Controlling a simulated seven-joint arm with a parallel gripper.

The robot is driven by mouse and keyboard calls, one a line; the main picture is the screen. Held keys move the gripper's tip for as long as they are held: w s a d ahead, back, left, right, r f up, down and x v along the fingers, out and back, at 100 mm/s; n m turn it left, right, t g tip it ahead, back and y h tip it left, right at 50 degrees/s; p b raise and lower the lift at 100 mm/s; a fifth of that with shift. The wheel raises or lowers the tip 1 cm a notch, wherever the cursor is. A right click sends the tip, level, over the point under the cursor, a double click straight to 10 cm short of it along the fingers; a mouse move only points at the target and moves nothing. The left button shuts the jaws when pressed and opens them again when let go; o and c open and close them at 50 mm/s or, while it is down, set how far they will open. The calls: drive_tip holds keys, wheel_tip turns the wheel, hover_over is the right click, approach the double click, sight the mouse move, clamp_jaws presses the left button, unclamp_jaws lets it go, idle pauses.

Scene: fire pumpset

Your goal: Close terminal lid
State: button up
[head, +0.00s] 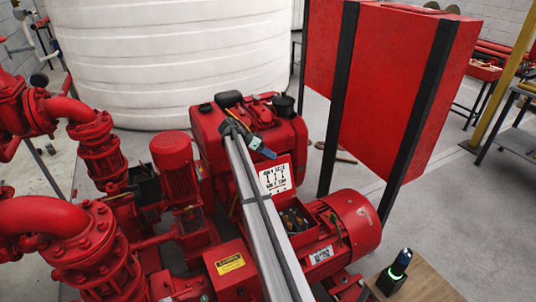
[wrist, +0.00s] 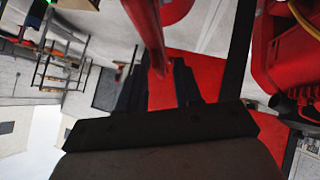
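The terminal box (head: 294,221) on the red motor (head: 350,222) is open, with dark terminals showing inside. Its lid (head: 275,180) stands up at the back of the box, with a white terminal diagram facing the head camera. My gripper (head: 262,148) is above the lid, close to its top edge in the picture. I cannot tell whether they touch. In the wrist view the two dark fingers of my gripper (wrist: 161,92) are apart, with red surfaces showing between them. I see nothing clearly held. My pale arm link covers the left side of the box.
A red engine (head: 255,125) stands behind the lid. A tall red panel (head: 390,75) on dark posts rises at the right. Red pumps and pipes (head: 95,245) fill the left. A dark device with a green light (head: 398,265) stands on a wooden surface (head: 420,285) at lower right.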

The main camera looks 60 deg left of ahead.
clamp_jaws()
idle(0.6)
